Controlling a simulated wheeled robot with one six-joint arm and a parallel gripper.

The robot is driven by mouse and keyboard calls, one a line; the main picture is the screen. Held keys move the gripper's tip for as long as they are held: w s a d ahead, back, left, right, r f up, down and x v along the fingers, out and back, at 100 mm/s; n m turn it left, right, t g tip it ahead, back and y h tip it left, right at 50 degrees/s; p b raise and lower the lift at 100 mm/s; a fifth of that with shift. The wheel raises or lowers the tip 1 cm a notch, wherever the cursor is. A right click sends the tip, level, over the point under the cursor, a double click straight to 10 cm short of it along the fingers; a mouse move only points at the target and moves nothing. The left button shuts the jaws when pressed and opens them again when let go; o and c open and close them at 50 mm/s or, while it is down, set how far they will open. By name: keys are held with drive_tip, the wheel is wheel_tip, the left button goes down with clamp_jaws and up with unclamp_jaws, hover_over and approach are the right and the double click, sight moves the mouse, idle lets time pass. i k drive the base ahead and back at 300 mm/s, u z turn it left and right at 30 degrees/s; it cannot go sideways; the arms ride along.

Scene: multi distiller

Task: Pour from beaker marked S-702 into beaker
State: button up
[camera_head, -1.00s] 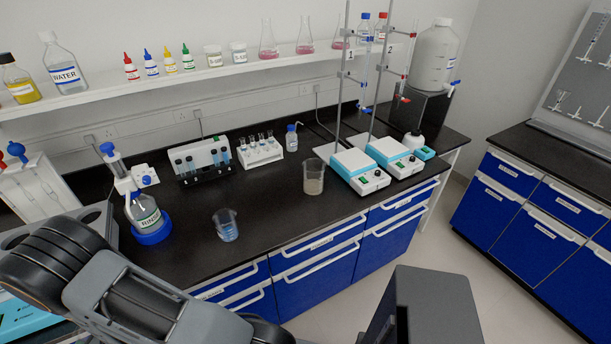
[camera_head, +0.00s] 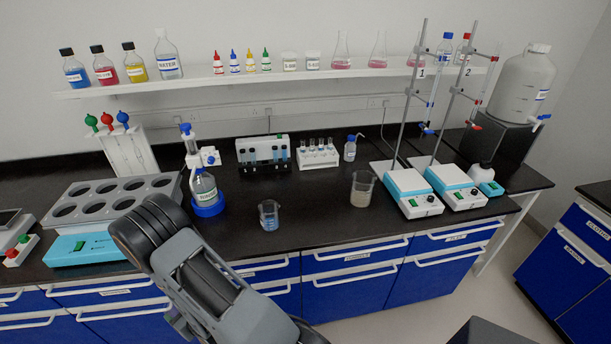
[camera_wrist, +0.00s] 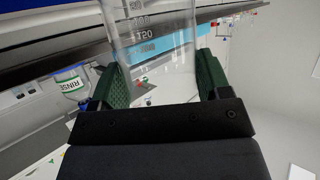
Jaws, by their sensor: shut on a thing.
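My gripper (camera_wrist: 163,78) is shut on a clear graduated beaker (camera_wrist: 150,45) in the wrist view, its green-padded fingers on either side of the glass. Only part of this beaker shows; no S-702 mark is legible and I cannot tell its contents. In the head view the gripper and held beaker are out of sight; only my arm shows at the bottom. On the black bench stand a small beaker with blue liquid (camera_head: 269,216) near the front edge and a larger beaker with cloudy beige liquid (camera_head: 362,190) to its right. Both are upright.
Two stirrer plates with stands (camera_head: 410,190) are right of the beige beaker. Bench between both beakers is clear.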

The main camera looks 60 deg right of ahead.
sight(363, 181)
drive_tip(key=u, duration=0.05)
drive_tip(key=k, duration=0.2)
drive_tip(key=u, duration=1.25)
drive_tip(key=k, duration=2.95)
drive_tip(key=z, duration=0.5)
